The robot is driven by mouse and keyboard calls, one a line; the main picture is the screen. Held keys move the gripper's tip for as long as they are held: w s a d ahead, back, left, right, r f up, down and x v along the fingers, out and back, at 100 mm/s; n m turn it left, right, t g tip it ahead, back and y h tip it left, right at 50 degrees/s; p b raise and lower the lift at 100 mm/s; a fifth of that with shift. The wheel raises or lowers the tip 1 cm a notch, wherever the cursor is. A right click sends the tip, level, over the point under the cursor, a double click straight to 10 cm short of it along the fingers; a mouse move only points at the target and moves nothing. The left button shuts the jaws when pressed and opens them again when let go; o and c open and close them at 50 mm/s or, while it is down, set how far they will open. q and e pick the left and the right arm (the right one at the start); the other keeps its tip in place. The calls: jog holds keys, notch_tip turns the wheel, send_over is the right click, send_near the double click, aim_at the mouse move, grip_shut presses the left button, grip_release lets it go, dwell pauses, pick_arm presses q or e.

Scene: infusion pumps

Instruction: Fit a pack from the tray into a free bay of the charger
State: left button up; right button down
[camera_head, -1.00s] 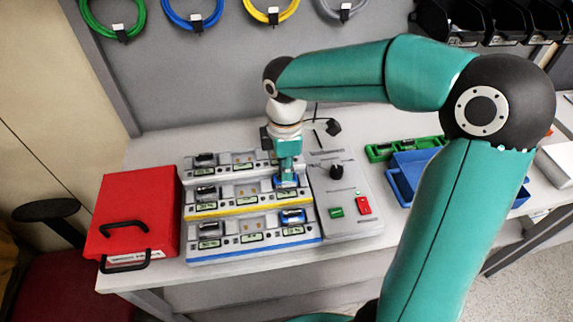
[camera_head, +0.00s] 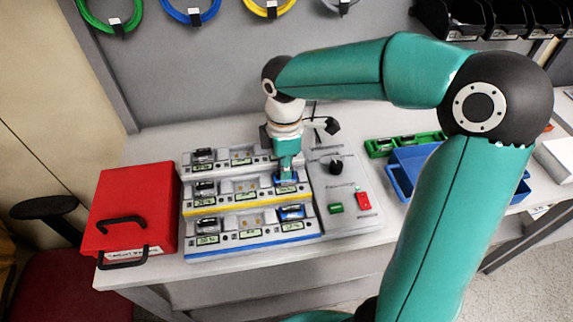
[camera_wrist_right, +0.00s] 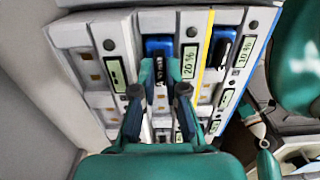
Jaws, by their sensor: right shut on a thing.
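The charger (camera_head: 250,231) is a grey stepped unit with three rows of bays and small green displays. My right gripper (camera_head: 286,171) points down at the right-hand bay of the middle row, above the yellow strip. It is shut on a blue pack (camera_head: 286,184), which also shows between the fingers in the wrist view (camera_wrist_right: 158,48). The pack is at the bay; I cannot tell whether it is fully seated. Another blue pack (camera_head: 292,212) sits in the front row's right bay. Dark packs (camera_head: 207,190) sit in the left column. The green tray (camera_head: 379,148) stands at the back right. My left gripper is out of view.
A grey control panel (camera_head: 345,222) with a black knob, green button and red switch adjoins the charger's right side. A red case (camera_head: 130,205) stands left. Blue bins (camera_head: 408,160) are at the right, partly behind my arm. Middle-column bays (camera_head: 245,187) look empty.

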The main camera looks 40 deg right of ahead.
jog(key=shift+f, duration=0.1)
jog(key=c, duration=1.1)
grip_release()
jog(key=shift+c, duration=0.2)
notch_tip(320, 180, up, 12)
